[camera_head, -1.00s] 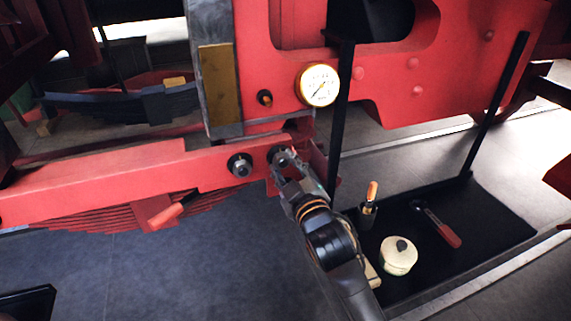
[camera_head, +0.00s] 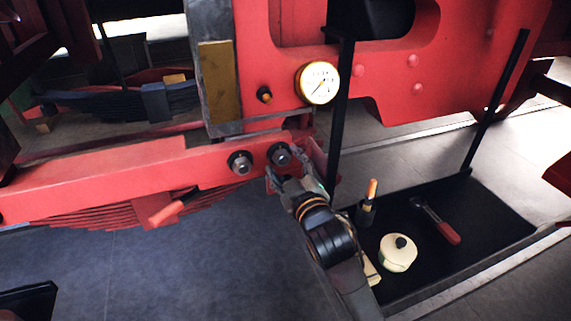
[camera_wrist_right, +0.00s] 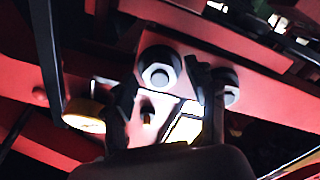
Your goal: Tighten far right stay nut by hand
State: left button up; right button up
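My right gripper (camera_head: 287,183) is just below and in front of the far right nut, fingers spread and empty. In the right wrist view the nut's face (camera_wrist_right: 158,73) shows between the two open fingers (camera_wrist_right: 163,105), beyond their tips and apart from them. The other nut (camera_wrist_right: 230,88) is partly behind one finger there. My left gripper is not in view.
A pressure gauge (camera_head: 317,82) and a black upright bar (camera_head: 342,115) stand close right of the nuts. A black hanging tray (camera_head: 490,215) holds a red-handled tool (camera_head: 437,222), a cream lidded pot (camera_head: 398,253) and an orange-tipped item (camera_head: 368,200).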

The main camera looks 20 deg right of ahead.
jog(key=s, duration=1.2)
jog(key=shift+d, duration=0.2)
notch_tip(320, 180, down, 27)
jog(key=w+a+g+b, duration=0.2)
jog(key=w+g, duration=0.1)
jog(key=g, duration=0.2)
jog(key=s+d+f+m+g+b, duration=0.1)
jog(key=s+f+g, duration=0.15)
jog(key=f, duration=0.65)
jog(key=s+f+g+b, duration=0.1)
jog(key=s+f, duration=0.3)
jog(key=f, duration=0.5)
jog(key=s+d+f+m+g+b, duration=0.1)
jog(key=s+f+g, duration=0.1)
jog(key=s+f, duration=0.65)
jog(key=s+d+f+m+g+b, duration=0.1)
jog(key=s+d+f+g, duration=0.1)
jog(key=s+f, duration=0.65)
jog(key=s+d+f+m+g, duration=0.1)
jog(key=s+d+f+g, duration=0.1)
jog(key=s+f, duration=0.4)
jog(key=s+d+f+m+g+b, duration=0.1)
jog(key=s+f+g, duration=0.1)
jog(key=s+f, duration=0.5)
jog(key=s, duration=0.4)
jog(key=shift+s+d+h, duration=0.3)
jog(key=shift+s+d, duration=0.1)
